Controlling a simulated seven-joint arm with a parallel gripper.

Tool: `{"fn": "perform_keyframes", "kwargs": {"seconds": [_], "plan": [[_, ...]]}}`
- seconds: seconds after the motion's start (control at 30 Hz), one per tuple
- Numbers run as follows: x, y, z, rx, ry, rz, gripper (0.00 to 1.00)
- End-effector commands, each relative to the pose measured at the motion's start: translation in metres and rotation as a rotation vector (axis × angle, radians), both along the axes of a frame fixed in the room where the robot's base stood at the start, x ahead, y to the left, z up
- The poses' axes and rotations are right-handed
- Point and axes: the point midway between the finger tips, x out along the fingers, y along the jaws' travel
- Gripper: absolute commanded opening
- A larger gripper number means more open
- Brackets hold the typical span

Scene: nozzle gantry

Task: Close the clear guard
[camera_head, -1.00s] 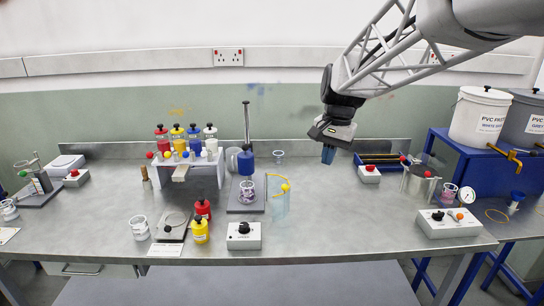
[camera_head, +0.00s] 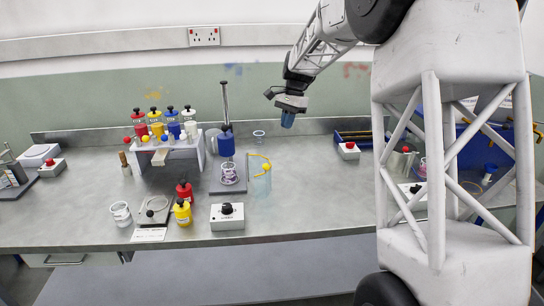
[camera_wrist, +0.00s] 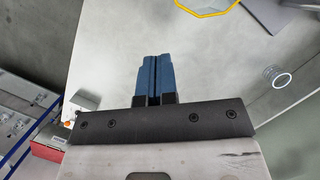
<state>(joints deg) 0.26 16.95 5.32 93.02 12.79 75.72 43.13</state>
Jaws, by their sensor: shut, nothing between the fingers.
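The clear guard (camera_head: 262,186) is a see-through bluish panel with a yellow rim and a yellow knob (camera_head: 266,167). It stands at the right side of the mixer, whose blue motor (camera_head: 226,145) hangs over a glass vessel (camera_head: 229,174) on a grey base. The vessel's front looks uncovered. My gripper (camera_head: 288,119) hangs in the air behind and to the right of the guard, apart from it, with blue fingers pointing down. In the wrist view the fingers (camera_wrist: 154,78) are together and empty, and the yellow rim (camera_wrist: 208,8) shows at the top.
A small glass beaker (camera_head: 259,137) stands behind the guard; it also shows in the wrist view (camera_wrist: 281,80). A control box (camera_head: 227,216) is in front of the mixer, and a bottle rack (camera_head: 167,150) is left. A red-button box (camera_head: 348,151) stands right. Bench between is clear.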

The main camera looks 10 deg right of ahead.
Motion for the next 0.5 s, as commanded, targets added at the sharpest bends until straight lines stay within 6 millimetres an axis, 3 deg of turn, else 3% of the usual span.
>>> {"fn": "perform_keyframes", "kwargs": {"seconds": [0.2,0.5], "plan": [[0.016,0.001,-0.008,0.004,0.018,-0.023,0.00],[0.017,0.002,-0.009,0.004,0.019,-0.025,0.00]]}}
